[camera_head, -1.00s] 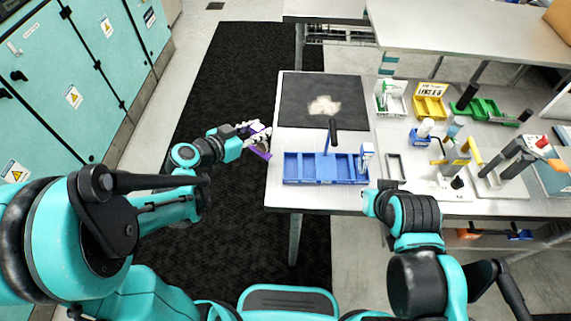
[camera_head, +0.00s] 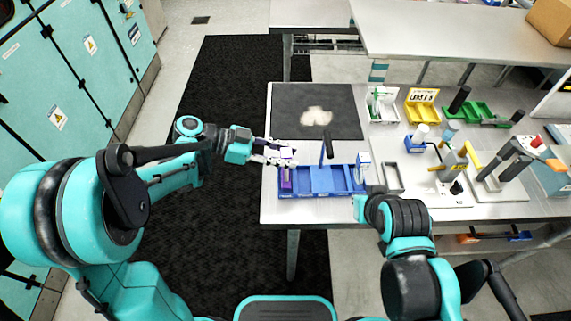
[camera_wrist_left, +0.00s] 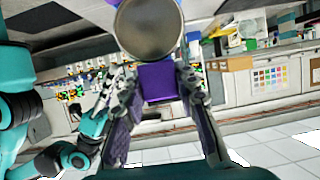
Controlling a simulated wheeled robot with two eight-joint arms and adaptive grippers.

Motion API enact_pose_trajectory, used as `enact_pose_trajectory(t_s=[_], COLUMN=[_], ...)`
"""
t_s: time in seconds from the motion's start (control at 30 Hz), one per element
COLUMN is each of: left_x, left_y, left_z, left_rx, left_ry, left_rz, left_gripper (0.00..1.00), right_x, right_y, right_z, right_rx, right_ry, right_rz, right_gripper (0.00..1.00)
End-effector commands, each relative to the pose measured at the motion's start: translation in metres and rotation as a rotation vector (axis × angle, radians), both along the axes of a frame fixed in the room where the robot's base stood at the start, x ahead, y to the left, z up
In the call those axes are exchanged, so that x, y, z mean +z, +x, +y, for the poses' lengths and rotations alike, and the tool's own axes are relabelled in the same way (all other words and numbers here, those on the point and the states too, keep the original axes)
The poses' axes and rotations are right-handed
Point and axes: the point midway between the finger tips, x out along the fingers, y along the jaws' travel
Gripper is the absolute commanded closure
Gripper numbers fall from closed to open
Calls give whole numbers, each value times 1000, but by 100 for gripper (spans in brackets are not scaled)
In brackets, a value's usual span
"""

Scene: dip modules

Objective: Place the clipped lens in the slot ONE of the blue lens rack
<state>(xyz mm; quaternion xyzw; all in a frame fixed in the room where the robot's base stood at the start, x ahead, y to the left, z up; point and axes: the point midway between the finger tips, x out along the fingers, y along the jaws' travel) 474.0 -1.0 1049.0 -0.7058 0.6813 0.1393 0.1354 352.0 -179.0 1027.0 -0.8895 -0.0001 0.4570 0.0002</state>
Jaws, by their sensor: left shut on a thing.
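My left gripper (camera_head: 284,154) is over the left end of the blue lens rack (camera_head: 322,194). It is shut on a purple clip, the clipped lens (camera_head: 286,181), which hangs down at the rack's leftmost compartment. Whether the clip touches the rack floor I cannot tell. In the left wrist view the purple clip (camera_wrist_left: 158,82) sits between the fingers, with a round lens (camera_wrist_left: 149,26) beyond it. The rack's slots lie side by side; a small blue-and-white item (camera_head: 362,170) stands at its right end.
A dark mat (camera_head: 318,110) with a pale cloth lies behind the rack. An upright black-handled tool (camera_head: 326,145) stands at the rack's middle. Yellow (camera_head: 421,110) and green (camera_head: 478,113) bins and several tools are to the right.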

Motion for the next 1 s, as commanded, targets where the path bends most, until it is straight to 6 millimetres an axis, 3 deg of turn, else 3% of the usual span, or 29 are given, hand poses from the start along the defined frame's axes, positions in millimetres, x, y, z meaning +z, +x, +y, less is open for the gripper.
enact_pose_trajectory(t_s=[0.17, 0.53, 0.57, 0.6, 1.0], left_x=[-28, -32, -31, -31, -26], left_y=[1, 0, 0, 0, 0], left_z=[0, 0, 0, 0, 1], left_rx=[1, 1, 1, 1, 2], left_ry=[0, 0, 0, 1, 0], left_rz=[1, 1, 1, 1, 0], left_gripper=[100, 100, 63, 52, 50], right_x=[-13, -15, -14, -14, -9], right_y=[0, 0, 0, 0, 0], right_z=[0, 0, 0, 0, 0], right_rx=[0, 0, 0, 0, 0], right_ry=[0, 0, 0, 0, 0], right_rz=[0, 0, 0, 0, 0], right_gripper=[100, 100, 100, 100, 100])
